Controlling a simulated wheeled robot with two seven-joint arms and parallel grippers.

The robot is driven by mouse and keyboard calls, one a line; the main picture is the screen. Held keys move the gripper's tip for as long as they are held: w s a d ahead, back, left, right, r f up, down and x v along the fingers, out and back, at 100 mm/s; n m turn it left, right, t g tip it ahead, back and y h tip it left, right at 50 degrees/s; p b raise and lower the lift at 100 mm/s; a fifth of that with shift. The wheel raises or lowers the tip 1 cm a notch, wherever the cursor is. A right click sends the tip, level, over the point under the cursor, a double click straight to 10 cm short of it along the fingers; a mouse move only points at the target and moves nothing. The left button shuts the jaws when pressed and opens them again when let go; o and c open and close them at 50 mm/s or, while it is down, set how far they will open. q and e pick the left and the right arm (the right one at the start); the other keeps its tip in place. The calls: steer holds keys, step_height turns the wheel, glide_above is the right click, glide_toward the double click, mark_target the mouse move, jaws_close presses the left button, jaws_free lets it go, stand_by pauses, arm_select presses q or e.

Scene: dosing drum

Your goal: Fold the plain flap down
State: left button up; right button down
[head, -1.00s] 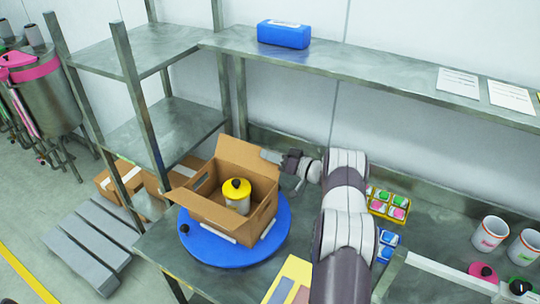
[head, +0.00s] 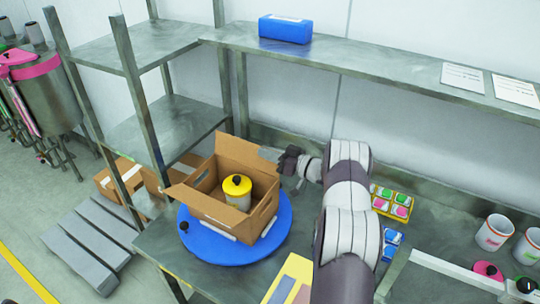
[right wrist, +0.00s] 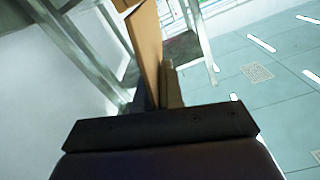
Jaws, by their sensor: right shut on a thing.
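An open brown cardboard box (head: 222,217) sits on a round blue turntable (head: 207,252). A white canister with a yellow lid (head: 237,186) stands inside it. The box's back flap (head: 245,153) stands up with no print that I can see; it also shows edge-on in the right wrist view (right wrist: 148,45). Another flap (head: 183,192) sticks outward at the left. My right gripper (head: 269,154) is at the right end of the back flap, shut on it. Its fingertips are partly hidden, and dark in the wrist view. My left gripper is out of view.
A metal shelf rack (head: 140,78) stands close behind and left of the box. A yellow tray of small coloured packs (head: 391,203) and white cups (head: 493,233) are on the bench at right. A blue case (head: 285,29) lies on the upper shelf.

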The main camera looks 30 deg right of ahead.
steer(key=shift+s+a+n+b, duration=0.25)
steer(key=shift+a+n+b, duration=0.3)
steer(key=shift+n, duration=0.3)
steer(key=shift+s+a+n+b, duration=0.25)
steer(key=shift+a+n+b, duration=0.15)
steer(key=shift+n+b, duration=0.35)
steer(key=shift+r, duration=0.1)
steer(key=c, duration=1.3)
jaws_free()
steer(key=shift+c, duration=0.2)
steer(key=b+v, duration=0.3)
steer(key=v, duration=0.9)
steer(key=shift+s+d, duration=0.15)
steer(key=shift+s, duration=0.15)
